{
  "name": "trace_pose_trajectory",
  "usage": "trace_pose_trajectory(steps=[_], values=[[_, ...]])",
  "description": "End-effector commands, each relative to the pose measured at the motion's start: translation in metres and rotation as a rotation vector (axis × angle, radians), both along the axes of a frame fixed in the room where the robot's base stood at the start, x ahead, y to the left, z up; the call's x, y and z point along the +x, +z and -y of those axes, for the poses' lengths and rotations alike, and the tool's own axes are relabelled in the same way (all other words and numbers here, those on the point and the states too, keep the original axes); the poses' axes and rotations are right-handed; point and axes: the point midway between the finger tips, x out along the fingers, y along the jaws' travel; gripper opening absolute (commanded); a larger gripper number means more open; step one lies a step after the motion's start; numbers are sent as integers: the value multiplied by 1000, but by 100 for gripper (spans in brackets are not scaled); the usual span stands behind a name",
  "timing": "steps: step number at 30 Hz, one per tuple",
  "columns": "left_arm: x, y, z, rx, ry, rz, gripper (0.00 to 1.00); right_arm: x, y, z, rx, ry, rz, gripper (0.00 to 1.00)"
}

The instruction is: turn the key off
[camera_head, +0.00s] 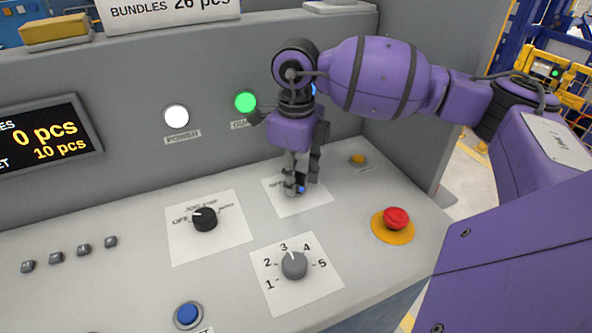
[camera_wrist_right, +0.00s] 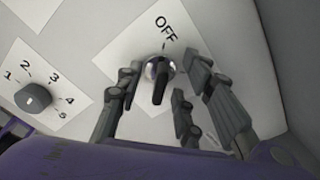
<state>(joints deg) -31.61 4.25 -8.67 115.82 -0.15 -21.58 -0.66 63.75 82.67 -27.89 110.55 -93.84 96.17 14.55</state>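The key switch (camera_wrist_right: 159,72) has a round silver collar and a black key handle, on a white plate marked OFF in the right wrist view. The handle lies roughly in line with the OFF mark, its long end away from the word. My right gripper (camera_wrist_right: 163,84) is open, with fingers on both sides of the key and visible gaps to it. In the head view my right gripper (camera_head: 301,181) points down over the white key plate (camera_head: 319,196) and mostly hides the key. My left gripper is not in view.
A black selector knob (camera_head: 204,219) stands left of the key plate. A grey numbered knob (camera_head: 294,265) is in front. A red emergency button (camera_head: 396,218) is at right and a blue button (camera_head: 187,314) at front. A green lamp (camera_head: 245,102) glows on the back panel.

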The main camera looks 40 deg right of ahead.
Motion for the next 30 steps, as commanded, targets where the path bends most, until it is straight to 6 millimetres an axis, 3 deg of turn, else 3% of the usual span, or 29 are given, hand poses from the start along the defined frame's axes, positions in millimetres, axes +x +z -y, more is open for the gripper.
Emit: trace_pose_trajectory(steps=[8, 24, 30], values=[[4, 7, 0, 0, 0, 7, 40, 0, 11, 0, 0, 0, 2, 34], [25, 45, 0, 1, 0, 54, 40, 1, 66, -1, 1, 1, 4, 34], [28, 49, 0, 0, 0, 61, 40, 0, 71, 0, 0, 0, 0, 34]])
